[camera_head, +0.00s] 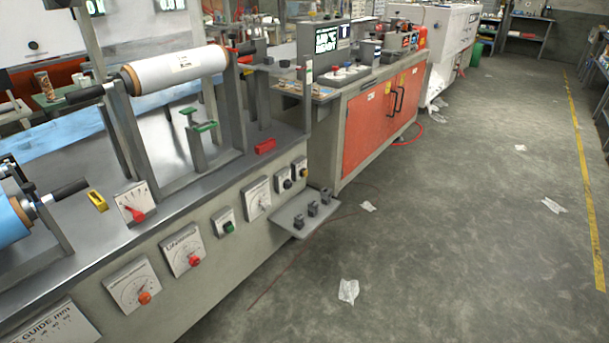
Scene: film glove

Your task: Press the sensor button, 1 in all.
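Several controls sit on the front panel (210,260) of the grey machine at left. They include a small plate with a green button (229,227), a dial plate with a red knob (193,261), a dial plate with an orange-red knob (144,297), a black knob (287,184) and an orange knob (304,174). A plate with a red lever (136,214) stands on the deck. The small labels are too blurred to tell which control is the sensor button. Neither of my grippers is in view.
A white film roll (180,70) is mounted above the deck. A small grey shelf (300,222) juts from the machine at knee height. An orange-doored cabinet (372,125) stands beyond. The concrete floor at right is open, with scraps of film (348,291) and a yellow line (583,170).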

